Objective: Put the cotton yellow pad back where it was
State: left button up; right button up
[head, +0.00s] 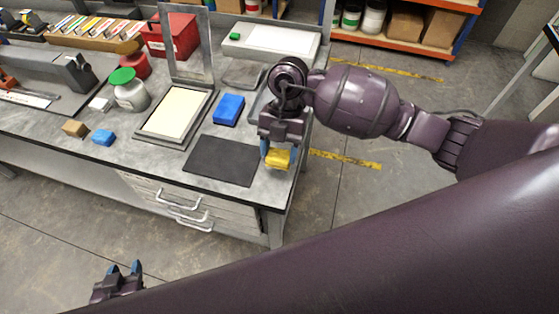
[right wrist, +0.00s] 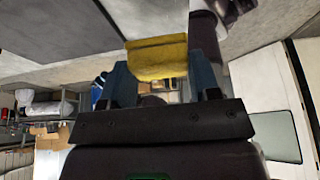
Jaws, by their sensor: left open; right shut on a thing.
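The yellow pad (head: 277,159) is held between the blue fingertips of my right gripper (head: 278,152), above the right end of the workbench near its front corner. In the right wrist view the yellow pad (right wrist: 157,59) sits between both fingers of my right gripper (right wrist: 158,75), and its face looks soft and cloth-like. My left gripper (head: 124,268) is open and empty at the lower left, over the floor in front of the bench. Whether the pad touches the bench top cannot be told.
A dark mat (head: 222,160) lies left of the right gripper. Drawers (head: 190,205) sit below.

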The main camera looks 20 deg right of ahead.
aim_at(279, 172)
jog(key=shift+f, duration=2.55)
jog(key=shift+f, duration=0.15)
jog(key=o, duration=1)
jog(key=shift+c, duration=0.2)
jog(key=v, duration=1.2)
jog(key=shift+b, duration=0.35)
